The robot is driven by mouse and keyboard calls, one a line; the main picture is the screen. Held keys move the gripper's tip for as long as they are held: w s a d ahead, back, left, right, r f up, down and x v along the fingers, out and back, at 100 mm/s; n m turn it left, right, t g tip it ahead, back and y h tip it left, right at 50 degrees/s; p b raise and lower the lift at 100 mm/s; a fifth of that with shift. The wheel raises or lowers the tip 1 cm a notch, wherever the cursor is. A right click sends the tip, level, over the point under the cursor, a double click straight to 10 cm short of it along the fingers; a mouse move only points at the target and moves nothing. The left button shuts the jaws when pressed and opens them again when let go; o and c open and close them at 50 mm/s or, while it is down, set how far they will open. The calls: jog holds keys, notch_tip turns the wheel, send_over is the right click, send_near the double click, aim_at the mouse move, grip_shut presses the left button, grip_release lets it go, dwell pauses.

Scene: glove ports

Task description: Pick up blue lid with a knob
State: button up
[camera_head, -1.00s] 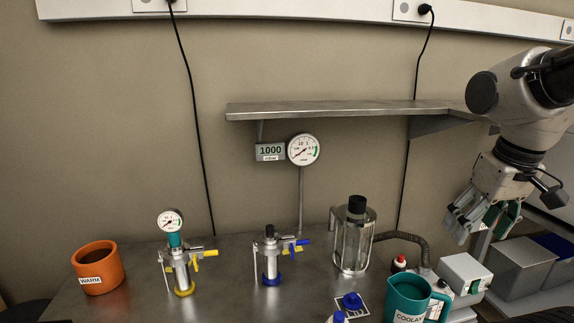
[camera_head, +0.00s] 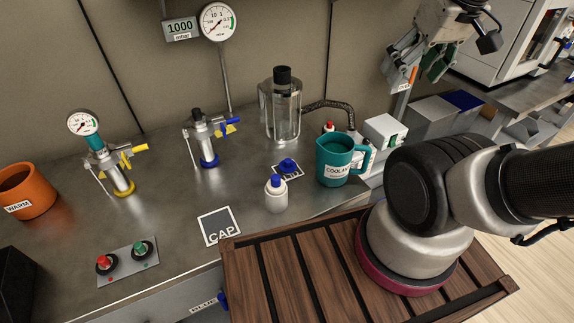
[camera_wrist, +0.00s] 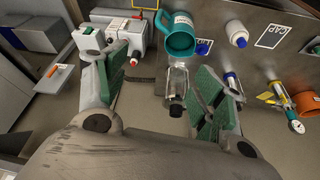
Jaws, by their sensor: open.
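The blue lid with a knob (camera_head: 288,165) lies on a small printed card on the steel worktop, left of the teal COOLANT jug and behind a white bottle with a blue cap. In the wrist view the blue lid (camera_wrist: 203,48) shows small beside the jug. My gripper (camera_head: 422,68) hangs high at the upper right, well apart from the lid. Its green-padded fingers (camera_wrist: 155,72) are spread wide with nothing held between them.
The teal jug (camera_head: 333,160) and white bottle (camera_head: 275,198) stand close to the lid. A glass vessel (camera_head: 284,110) with a black top stands behind it. The CAP card (camera_head: 220,227) lies bare at the front.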

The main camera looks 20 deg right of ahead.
jog(key=shift+o, duration=0.4)
jog(key=m+g, duration=0.4)
jog(key=m, duration=1.4)
send_over(288, 160)
jog(key=f, duration=2.6)
jog(key=shift+w+f, duration=0.2)
jog(key=shift+f, duration=0.05)
jog(key=shift+g, duration=0.3)
notch_tip(288, 160, down, 8)
jog(key=shift+s+r, duration=0.15)
jog(key=shift+r, duration=0.1)
jog(key=shift+f, duration=0.5)
jog(key=c, duration=0.9)
